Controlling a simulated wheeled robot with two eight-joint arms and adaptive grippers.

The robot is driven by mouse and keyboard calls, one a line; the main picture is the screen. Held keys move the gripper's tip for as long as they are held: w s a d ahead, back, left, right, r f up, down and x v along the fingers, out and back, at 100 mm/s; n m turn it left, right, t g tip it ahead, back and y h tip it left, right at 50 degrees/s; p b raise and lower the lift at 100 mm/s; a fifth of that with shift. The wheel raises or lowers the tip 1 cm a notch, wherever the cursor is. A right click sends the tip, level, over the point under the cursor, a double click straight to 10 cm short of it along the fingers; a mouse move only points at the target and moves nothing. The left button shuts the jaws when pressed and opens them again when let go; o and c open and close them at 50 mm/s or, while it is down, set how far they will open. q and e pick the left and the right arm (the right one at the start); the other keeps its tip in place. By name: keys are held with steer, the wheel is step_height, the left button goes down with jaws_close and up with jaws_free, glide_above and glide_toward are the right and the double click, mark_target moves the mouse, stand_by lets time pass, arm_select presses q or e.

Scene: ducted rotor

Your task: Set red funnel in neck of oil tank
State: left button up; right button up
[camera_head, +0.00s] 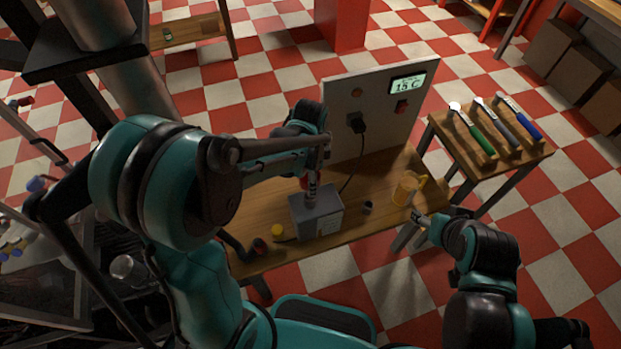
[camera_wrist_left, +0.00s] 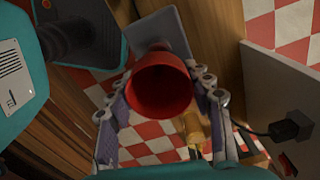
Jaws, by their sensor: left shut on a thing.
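The oil tank (camera_head: 322,222) is a grey box standing on the wooden table. My left gripper (camera_head: 312,184) is directly above its top in the head view. The red funnel (camera_wrist_left: 160,88) is between the two fingers of my left gripper in the wrist view, wide mouth toward the camera, and the gripper is shut on it. Beyond it shows the grey tank (camera_wrist_left: 160,32). The funnel's spout and the tank's neck are hidden, so I cannot tell whether they meet. My right gripper (camera_head: 420,219) is off the table's right front edge, its opening too small to judge.
A yellow jug (camera_head: 405,189) stands at the table's right, close to my right gripper. A yellow cap (camera_head: 277,230) and a small dark cup (camera_head: 368,207) lie near the tank. A pale panel (camera_head: 345,97) with a black plug and cable rises behind. A side table (camera_head: 470,155) holds tools.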

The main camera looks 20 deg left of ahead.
arm_select(q)
steer(key=shift+f, duration=0.15)
steer(key=shift+f+b, duration=2.4)
steer(key=shift+f, duration=0.35)
steer(key=o, duration=1.2)
step_height(320, 180, up, 12)
steer(key=shift+r, duration=0.1)
